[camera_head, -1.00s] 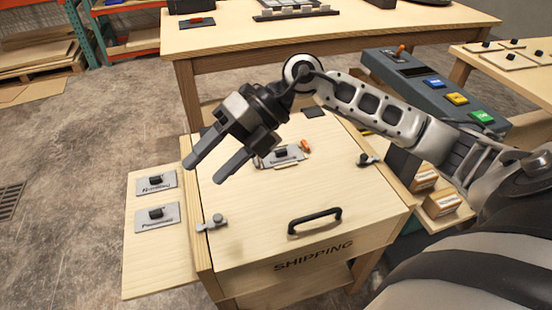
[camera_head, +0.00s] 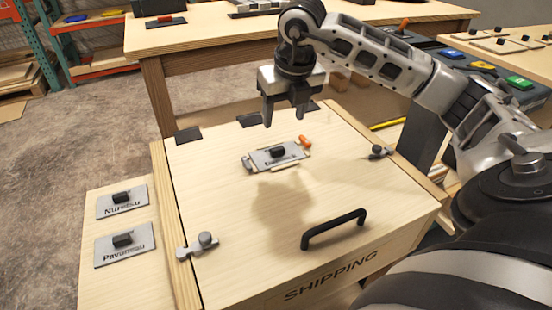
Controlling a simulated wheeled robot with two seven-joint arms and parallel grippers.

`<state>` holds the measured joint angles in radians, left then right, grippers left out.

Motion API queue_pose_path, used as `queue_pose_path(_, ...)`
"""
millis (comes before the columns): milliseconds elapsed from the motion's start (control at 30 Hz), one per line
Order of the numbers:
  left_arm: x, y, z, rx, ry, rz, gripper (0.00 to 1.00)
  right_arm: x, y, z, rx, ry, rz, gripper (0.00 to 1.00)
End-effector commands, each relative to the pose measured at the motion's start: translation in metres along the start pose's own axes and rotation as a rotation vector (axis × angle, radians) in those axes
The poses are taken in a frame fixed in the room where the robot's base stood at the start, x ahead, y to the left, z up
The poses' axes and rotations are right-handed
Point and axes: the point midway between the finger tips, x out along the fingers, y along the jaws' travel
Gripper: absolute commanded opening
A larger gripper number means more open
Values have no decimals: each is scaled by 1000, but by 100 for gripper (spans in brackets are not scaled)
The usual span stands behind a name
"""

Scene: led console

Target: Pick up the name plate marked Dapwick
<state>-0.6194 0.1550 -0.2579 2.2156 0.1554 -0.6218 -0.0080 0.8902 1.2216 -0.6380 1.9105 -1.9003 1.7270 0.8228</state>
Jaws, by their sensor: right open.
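A grey name plate (camera_head: 268,158) with a black knob lies in a thin-edged holder on the lid of the wooden shipping box. Its lettering is partly hidden by the knob and too small to read surely. Two more plates lie on the side shelf at the left: one reads Nuretsu (camera_head: 122,202), the other looks like Pavuteau (camera_head: 125,245). My right gripper (camera_head: 285,121) is open and empty, pointing down above and just beyond the plate on the lid, apart from it. My left gripper is out of view.
The shipping box lid (camera_head: 225,225) carries a black handle (camera_head: 335,229), a latch at each side and a small orange piece (camera_head: 305,141) beside the plate holder. A wooden table stands behind, and a console with coloured buttons (camera_head: 482,65) at the right.

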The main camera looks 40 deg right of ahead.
Motion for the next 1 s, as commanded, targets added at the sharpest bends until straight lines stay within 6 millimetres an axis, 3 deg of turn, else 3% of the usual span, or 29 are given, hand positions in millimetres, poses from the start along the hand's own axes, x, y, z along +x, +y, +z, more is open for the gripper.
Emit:
queue_pose_path(33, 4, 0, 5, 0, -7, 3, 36, 14, 0, -1, -1, 4, 0, 56)
queue_pose_path(200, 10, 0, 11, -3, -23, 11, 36, 42, 1, -1, -2, 2, 1, 56)
queue_pose_path(467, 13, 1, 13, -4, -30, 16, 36, 56, 1, 0, -2, 1, 2, 56)
queue_pose_path(800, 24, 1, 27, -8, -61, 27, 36, 102, 2, -1, -2, 1, 3, 56)
queue_pose_path(1000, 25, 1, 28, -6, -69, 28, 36, 104, 2, -1, -3, 0, 2, 56)
